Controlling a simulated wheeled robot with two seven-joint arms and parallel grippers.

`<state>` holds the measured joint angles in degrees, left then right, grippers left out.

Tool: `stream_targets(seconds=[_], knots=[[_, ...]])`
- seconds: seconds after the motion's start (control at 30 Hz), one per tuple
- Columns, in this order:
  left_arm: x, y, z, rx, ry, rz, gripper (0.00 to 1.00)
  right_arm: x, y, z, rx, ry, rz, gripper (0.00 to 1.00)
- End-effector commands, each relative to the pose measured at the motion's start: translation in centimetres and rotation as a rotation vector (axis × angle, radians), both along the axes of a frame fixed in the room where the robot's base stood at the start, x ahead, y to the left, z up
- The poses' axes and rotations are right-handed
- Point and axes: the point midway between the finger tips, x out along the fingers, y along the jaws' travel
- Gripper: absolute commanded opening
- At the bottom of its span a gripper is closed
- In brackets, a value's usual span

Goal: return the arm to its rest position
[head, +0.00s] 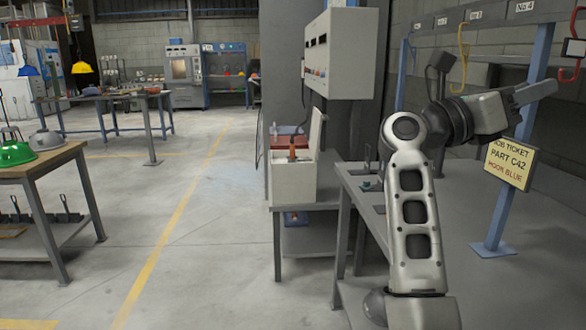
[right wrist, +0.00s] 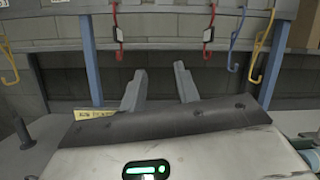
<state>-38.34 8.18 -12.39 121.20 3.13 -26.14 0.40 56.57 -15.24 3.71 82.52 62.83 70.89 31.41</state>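My right arm rises from the bottom right of the head view and bends at the elbow. Its gripper (head: 540,91) points right, in front of the hook rack and above the job ticket sign. In the right wrist view the two fingers of that gripper (right wrist: 160,80) stand well apart with nothing between them. Red hooks (right wrist: 209,30) hang beyond the fingers, and I see no contact with them. My left arm and left gripper are not in view.
The hook rack's blue post (head: 531,85) and a yellow hook (head: 463,58) are close to the right arm. The job ticket sign (head: 509,163) stands below the gripper. A green hood (head: 14,152) and a grey hood (head: 47,140) rest on the left table. The middle floor is clear.

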Motion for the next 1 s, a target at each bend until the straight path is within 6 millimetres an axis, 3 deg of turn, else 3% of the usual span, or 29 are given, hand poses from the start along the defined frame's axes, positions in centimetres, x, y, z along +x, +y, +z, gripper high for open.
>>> stream_targets(seconds=[0.17,0.33,0.47,0.57,0.67,0.77,0.9,1.0], knots=[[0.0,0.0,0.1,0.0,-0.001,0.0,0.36,0.7,0.7,-2.9,-0.22,0.19,-0.015,0.32],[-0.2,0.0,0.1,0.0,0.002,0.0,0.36,1.7,3.2,-7.8,-0.532,0.479,-0.013,0.32],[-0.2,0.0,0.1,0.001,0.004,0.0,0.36,2.3,7.0,-14.9,-0.874,0.803,0.023,0.32],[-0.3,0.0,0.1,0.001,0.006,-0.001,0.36,1.6,10.3,-21.7,-1.143,1.05,0.074,0.32],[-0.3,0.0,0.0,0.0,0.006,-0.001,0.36,-0.2,13.2,-28.6,-1.388,1.265,0.14,0.32],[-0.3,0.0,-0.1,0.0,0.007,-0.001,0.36,-3.2,15.5,-35.3,-1.618,1.452,0.219,0.32],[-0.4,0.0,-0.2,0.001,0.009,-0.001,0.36,-9.1,17.6,-43.7,-1.926,1.675,0.347,0.32],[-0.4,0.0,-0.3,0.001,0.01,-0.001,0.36,-13.8,18.3,-48.2,-2.117,1.792,0.439,0.32]])
